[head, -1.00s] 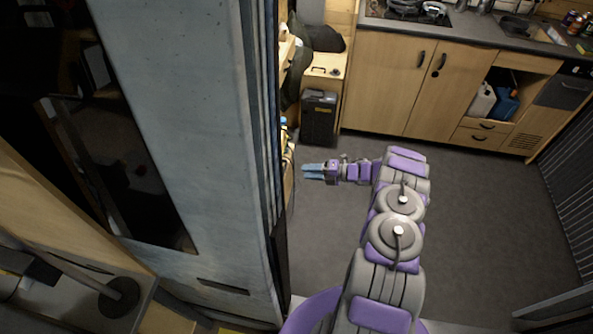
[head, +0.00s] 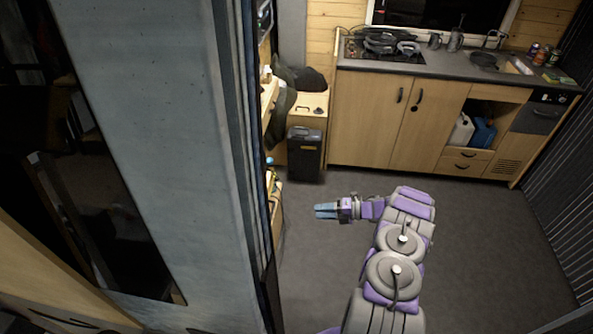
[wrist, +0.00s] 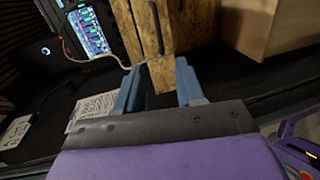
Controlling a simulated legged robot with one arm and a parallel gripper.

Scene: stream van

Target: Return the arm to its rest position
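My arm, purple and grey, reaches forward from the bottom of the head view and bends left at its far end. My gripper (head: 326,210) has blue fingers and points left over the dark floor, near the tall panel's edge. In the wrist view my gripper (wrist: 158,88) shows its two fingers well apart, with no object clearly held between them. A wooden board (wrist: 148,30) appears beyond the fingers; it looks like background.
A grey-blue tall panel (head: 155,130) stands close on the left. A wooden kitchen counter (head: 370,120) with a hob spans the back. A dark bin (head: 304,153) stands by the counter's left end. The grey floor (head: 480,240) right of my arm is clear. A lit screen (wrist: 88,30) shows in the wrist view.

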